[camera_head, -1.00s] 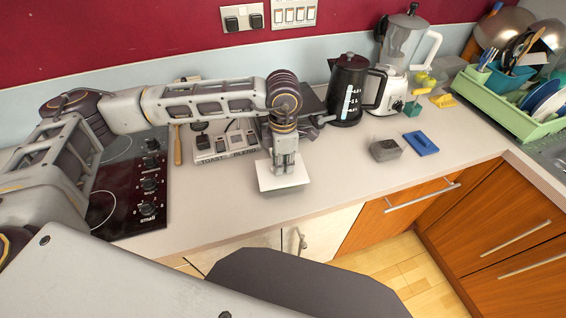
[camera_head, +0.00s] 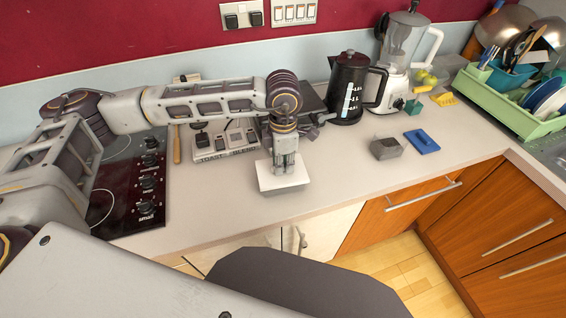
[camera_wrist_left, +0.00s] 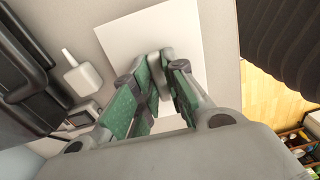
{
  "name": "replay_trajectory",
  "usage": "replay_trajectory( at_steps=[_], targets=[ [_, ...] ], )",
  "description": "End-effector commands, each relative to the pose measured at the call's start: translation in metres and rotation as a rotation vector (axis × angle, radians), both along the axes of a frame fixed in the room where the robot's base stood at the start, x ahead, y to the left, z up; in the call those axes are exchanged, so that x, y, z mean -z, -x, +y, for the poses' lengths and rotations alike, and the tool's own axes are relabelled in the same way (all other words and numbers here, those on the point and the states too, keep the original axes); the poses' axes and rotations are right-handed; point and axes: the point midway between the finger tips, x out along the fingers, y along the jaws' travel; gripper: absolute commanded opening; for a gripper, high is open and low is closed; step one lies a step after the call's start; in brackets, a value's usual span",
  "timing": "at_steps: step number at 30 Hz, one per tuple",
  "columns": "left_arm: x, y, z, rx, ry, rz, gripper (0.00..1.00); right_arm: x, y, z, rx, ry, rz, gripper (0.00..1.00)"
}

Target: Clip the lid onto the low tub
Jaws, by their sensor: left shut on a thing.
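My left gripper (camera_head: 286,170) points down over the front of the counter and is shut on the middle of a flat white square lid (camera_head: 268,181). In the left wrist view the fingers (camera_wrist_left: 163,75) close on a small raised grip on the lid (camera_wrist_left: 120,38). The lid lies nearly level, close above the counter. A pale band shows under its front edge, perhaps the low tub's side. I cannot tell whether the tub is under it, or whether they touch. My right gripper is out of view.
The hob (camera_head: 125,188) lies to the left. Behind the lid is a switch panel marked TOAST and BLEND (camera_head: 222,146). A black kettle (camera_head: 347,95), blender (camera_head: 398,70), grey block (camera_head: 386,148), blue item (camera_head: 422,141) and green dish rack (camera_head: 510,108) stand right.

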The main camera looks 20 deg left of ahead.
Motion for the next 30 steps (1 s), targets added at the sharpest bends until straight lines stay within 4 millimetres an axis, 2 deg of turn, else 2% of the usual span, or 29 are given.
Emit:
replay_trajectory(
  at_steps=[8,9,14,21,26,30],
  targets=[
    [0.0008,0.0001,0.0,0.0,0.0,0.0,0.0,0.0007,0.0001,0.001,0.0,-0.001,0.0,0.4],
    [0.0009,0.0001,0.0,0.0,0.0,0.0,0.16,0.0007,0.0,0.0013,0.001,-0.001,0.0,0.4],
    [0.0009,0.0001,0.0,0.0,0.0,0.0,0.37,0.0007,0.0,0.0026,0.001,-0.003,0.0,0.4],
    [0.0008,0.0,0.0,0.0,0.0,0.0,0.39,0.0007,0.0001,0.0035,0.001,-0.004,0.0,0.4],
    [0.0007,0.0,0.0,0.0,0.0,0.0,0.59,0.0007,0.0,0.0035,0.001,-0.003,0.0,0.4],
    [0.0007,0.0,0.0,0.0,0.0,0.0,0.6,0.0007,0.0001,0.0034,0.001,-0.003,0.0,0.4]
  ],
)
